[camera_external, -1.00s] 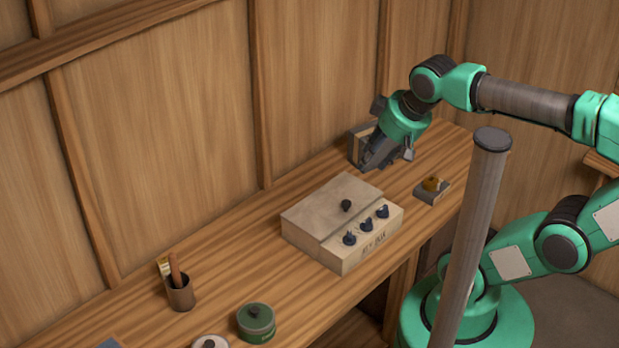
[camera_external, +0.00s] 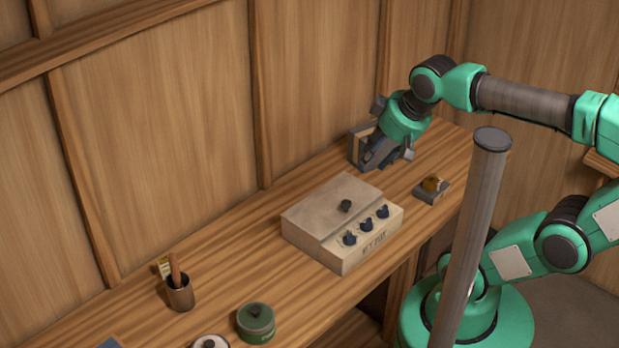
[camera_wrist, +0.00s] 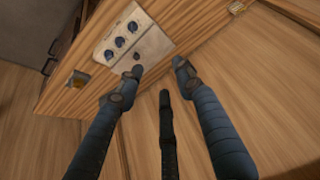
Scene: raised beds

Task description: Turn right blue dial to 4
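A pale control box (camera_external: 318,216) with a sloped front sits on the wooden bench. Three dark blue dials line its front: left (camera_external: 349,238), middle (camera_external: 366,225) and right (camera_external: 383,212). In the wrist view the right blue dial (camera_wrist: 108,55) is the one nearest the small yellow-topped block. The dial markings are too small to read. My gripper (camera_external: 376,163) is behind and to the right of the box, above the bench and apart from the dials. In the wrist view my gripper (camera_wrist: 150,82) has its fingers spread, with nothing between them.
A dark knob (camera_external: 345,205) stands on the box top. A small block with a yellow top (camera_external: 432,185) lies right of the box. A wooden-framed object (camera_external: 357,146) stands behind my gripper. A cup (camera_external: 180,293) and a green tin (camera_external: 256,322) stand further left.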

